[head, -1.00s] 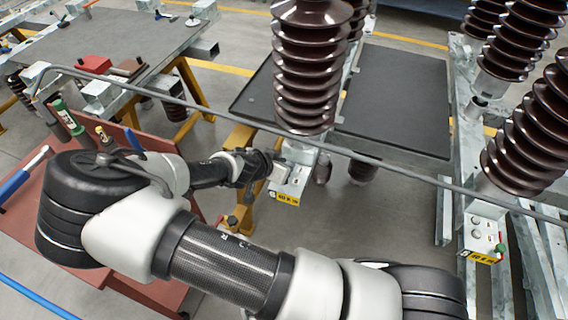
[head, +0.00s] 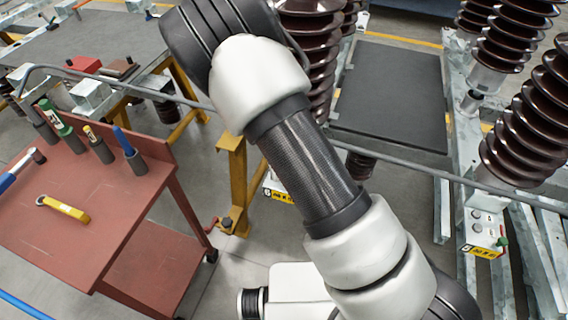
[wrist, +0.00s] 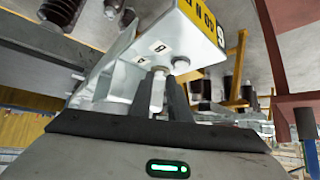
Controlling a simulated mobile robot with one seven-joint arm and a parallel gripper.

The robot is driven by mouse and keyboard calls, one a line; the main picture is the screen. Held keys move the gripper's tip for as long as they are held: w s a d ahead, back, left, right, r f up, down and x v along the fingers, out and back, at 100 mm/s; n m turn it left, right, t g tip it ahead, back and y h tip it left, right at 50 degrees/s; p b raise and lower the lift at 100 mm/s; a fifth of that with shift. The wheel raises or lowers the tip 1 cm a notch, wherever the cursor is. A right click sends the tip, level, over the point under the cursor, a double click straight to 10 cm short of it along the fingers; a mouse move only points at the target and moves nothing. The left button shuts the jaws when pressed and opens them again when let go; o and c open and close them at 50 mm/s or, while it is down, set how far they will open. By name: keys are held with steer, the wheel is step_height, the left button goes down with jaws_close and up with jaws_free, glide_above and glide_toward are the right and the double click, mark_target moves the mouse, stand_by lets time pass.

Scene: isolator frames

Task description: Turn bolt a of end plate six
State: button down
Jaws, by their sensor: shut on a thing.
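In the wrist view, the pale metal end plate (wrist: 205,50) hangs tilted, with a yellow label showing a black-boxed 6 or 9. Two bolts stand side by side on it, each near a small letter tag too small to read surely. My gripper (wrist: 170,92) is shut on the left bolt (wrist: 157,92), which shows as a pale shank between the dark fingers; I take it for bolt a. The other bolt (wrist: 181,65) is free, just right of the fingers. In the head view my arm hides the gripper and most of the plate; its yellow label (head: 278,194) shows.
A red tool cart (head: 75,215) stands at left with a yellow tool (head: 63,208) and several upright tools. A grey rail (head: 415,168) crosses the scene. Brown insulators (head: 525,135) and another end plate (head: 484,228) stand at right. A yellow post (head: 236,180) is beside the plate.

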steer(key=shift+d+n+y, duration=0.15)
steer(key=shift+n+y, duration=0.25)
steer(key=shift+n, duration=0.2)
steer(key=c, duration=1.7)
jaws_free()
steer(key=shift+o, duration=0.2)
steer(key=shift+w+d, duration=0.1)
steer(key=shift+d, duration=0.05)
